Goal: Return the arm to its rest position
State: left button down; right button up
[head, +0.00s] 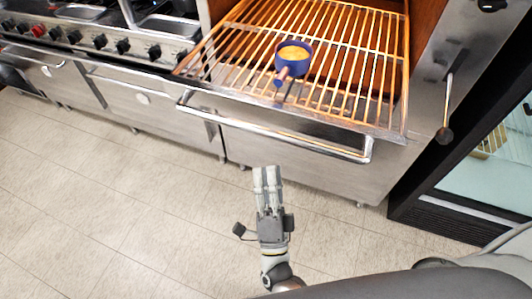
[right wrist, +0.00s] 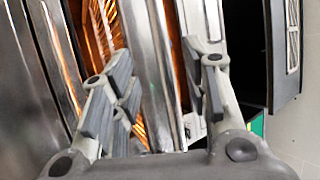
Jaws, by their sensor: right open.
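My right gripper (head: 267,180) is in front of the oven, over the floor in the head view, with nothing in it. In the right wrist view its two fingers (right wrist: 160,90) stand apart with an empty gap between them. Beyond them are metal oven parts and a glowing orange rack. My left gripper is not in view.
A wire rack (head: 345,62) glows orange and bears a small blue handled pot (head: 286,66) with yellow contents. A metal bar handle (head: 270,128) runs along the oven front. A stove with knobs (head: 100,41) stands at left. The tiled floor (head: 110,200) is clear.

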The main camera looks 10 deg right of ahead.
jog(key=shift+v, duration=0.8)
jog(key=s+f+n+g+y, duration=0.3)
jog(key=f+n+g, duration=0.35)
jog(key=f, duration=1.05)
jog(key=s+f+n+g+y, duration=0.2)
jog(key=f+n+g+y, duration=0.4)
jog(key=f, duration=1)
jog(key=s+d+f+n+g+h, duration=0.2)
jog(key=s+d+f, duration=0.3)
jog(key=s, duration=0.3)
jog(key=s+d+f+n+g+h, duration=0.2)
jog(key=s+d+f+g, duration=0.2)
jog(key=s+f, duration=0.3)
jog(key=s+d+f+n+g+h, duration=0.2)
jog(key=s+d+f+g, duration=0.2)
jog(key=s, duration=0.6)
notch_tip(320, 180, down, 3)
jog(key=shift+s+d+r+n, duration=0.15)
jog(key=shift+s+d+n, duration=0.2)
jog(key=shift+d, duration=0.55)
